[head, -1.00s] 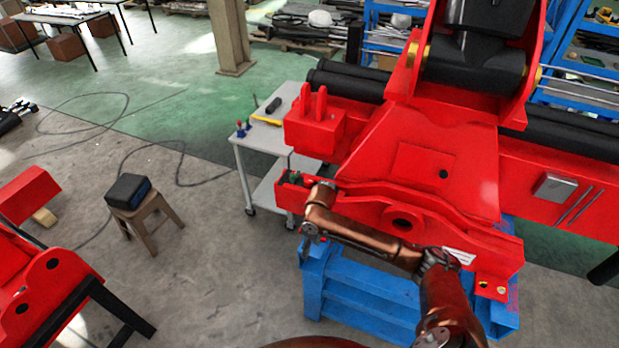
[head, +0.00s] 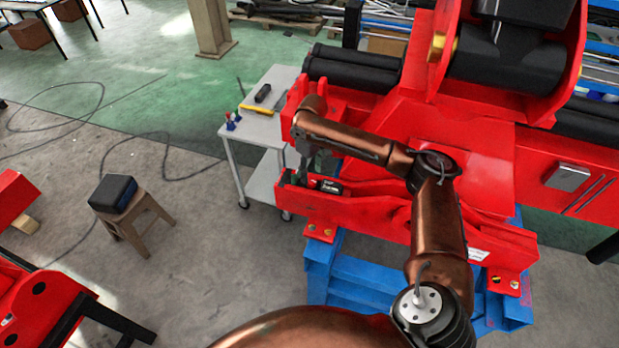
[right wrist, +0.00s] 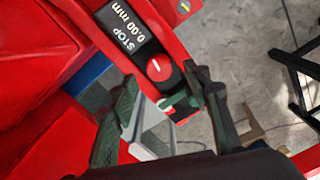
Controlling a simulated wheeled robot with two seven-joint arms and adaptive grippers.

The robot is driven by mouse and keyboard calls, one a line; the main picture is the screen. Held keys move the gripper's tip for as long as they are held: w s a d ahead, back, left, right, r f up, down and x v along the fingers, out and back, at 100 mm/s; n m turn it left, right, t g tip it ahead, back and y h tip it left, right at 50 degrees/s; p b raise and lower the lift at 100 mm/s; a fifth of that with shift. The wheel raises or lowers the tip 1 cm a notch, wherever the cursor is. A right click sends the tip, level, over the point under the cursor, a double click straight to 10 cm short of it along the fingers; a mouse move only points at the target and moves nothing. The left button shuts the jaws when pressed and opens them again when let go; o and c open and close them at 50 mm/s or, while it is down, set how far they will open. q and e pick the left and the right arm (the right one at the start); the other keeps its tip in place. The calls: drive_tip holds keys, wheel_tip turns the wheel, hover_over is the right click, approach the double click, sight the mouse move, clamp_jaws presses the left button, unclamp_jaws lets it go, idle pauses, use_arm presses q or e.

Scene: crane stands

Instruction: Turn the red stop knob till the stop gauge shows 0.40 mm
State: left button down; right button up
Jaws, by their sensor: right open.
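The stop gauge (right wrist: 125,27) is a black display in the right wrist view and reads 0.00 mm beside the word STOP. The red stop knob (right wrist: 159,68), with a white mark on its face, sits at the gauge's end. My right gripper (right wrist: 165,84) is open, with one dark green finger to each side just below the knob; I cannot tell whether they touch it. In the head view the right gripper (head: 302,172) points down at the left end of the red beam, by the small dark gauge (head: 328,186). My left gripper is out of view.
A grey trolley (head: 259,125) with small tools stands behind the beam's left end. Blue stands (head: 360,285) carry the red crane part. A wooden stool (head: 137,220) with a black box stands left on open floor.

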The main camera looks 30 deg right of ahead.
sight(312, 180)
wheel_tip(312, 180, down, 4)
drive_tip(key=shift+w+d+r, duration=0.1)
drive_tip(key=shift+f, duration=0.45)
drive_tip(key=c, duration=1.1)
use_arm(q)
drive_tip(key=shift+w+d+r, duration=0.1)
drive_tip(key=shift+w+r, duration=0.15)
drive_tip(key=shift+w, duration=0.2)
use_arm(e)
drive_tip(key=shift+c, duration=0.3)
